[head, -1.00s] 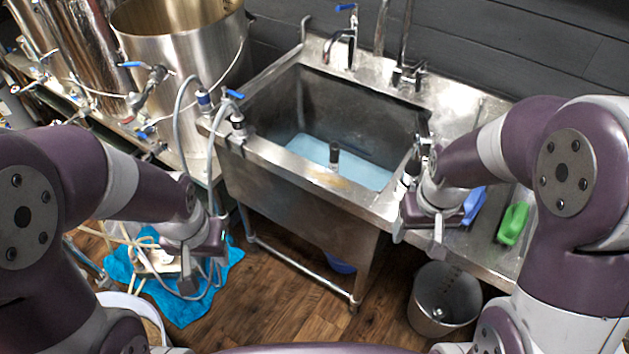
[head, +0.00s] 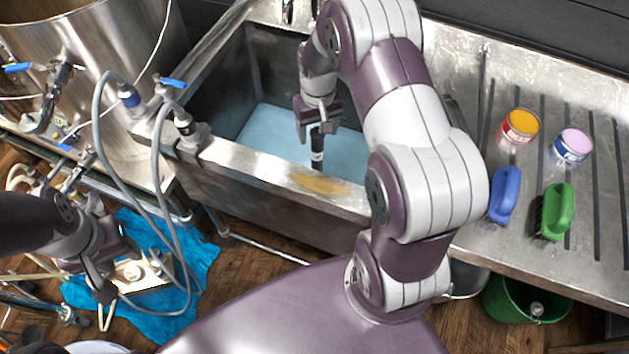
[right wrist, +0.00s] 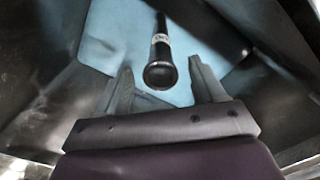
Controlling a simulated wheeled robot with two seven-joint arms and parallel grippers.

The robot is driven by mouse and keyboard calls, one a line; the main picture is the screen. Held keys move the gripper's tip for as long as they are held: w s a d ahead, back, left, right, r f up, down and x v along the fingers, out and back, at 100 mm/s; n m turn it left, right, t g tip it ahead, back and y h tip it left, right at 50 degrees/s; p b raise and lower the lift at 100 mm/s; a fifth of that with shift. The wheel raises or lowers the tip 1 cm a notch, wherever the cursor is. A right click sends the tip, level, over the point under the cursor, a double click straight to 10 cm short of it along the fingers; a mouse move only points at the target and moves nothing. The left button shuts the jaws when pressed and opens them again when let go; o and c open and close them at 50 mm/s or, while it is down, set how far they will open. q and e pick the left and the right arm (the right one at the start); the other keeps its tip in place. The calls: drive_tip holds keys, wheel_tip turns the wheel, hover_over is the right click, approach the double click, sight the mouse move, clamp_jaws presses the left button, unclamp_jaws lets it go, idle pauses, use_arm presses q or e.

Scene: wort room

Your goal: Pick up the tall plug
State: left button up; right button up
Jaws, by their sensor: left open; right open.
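The tall plug (head: 317,148) is a dark upright tube with a pale band, standing in the sink (head: 225,165) in blue water. In the right wrist view the plug (right wrist: 160,68) is seen from above, its dark round top close to my fingertips. My right gripper (head: 317,122) is over the sink right above the plug; in the right wrist view its two fingers (right wrist: 165,82) are spread, with the plug's top just ahead of the gap between them. My left gripper (head: 105,285) is open and empty at the lower left, over the blue cloth, away from the sink.
The sink's front rim (head: 270,180) and walls surround the plug. A blue brush (head: 505,195), a green brush (head: 558,211) and two tubs lie on the drainboard (head: 600,190) at right. Grey hoses (head: 97,140) loop at the left near a large steel kettle (head: 110,45).

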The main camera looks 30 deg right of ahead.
wheel_tip(320, 180, down, 4)
drive_tip(key=shift+f, duration=0.1)
drive_tip(key=c, duration=1.2)
clamp_jaws()
